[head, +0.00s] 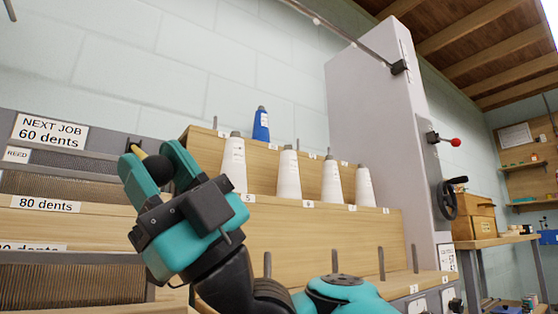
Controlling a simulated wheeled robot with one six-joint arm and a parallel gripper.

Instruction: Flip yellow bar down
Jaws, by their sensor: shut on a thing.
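My gripper (157,163) is raised at the left, in front of the reed rack, with its teal fingers pointing up. It is shut on a yellow rounded thing (158,170), whose narrow tip shows at the upper left between the fingers. Most of this thing is hidden by the fingers, so I cannot tell whether it is the yellow bar or how it is tilted. No other long yellow bar shows in the head view.
A stepped wooden rack (320,238) holds several white cones (288,175) and a blue cone (261,124), with bare pegs below. Reeds (70,283) fill the left. A tall grey post (370,120) with a red-knobbed lever (445,140) and black handwheel (447,200) stands right.

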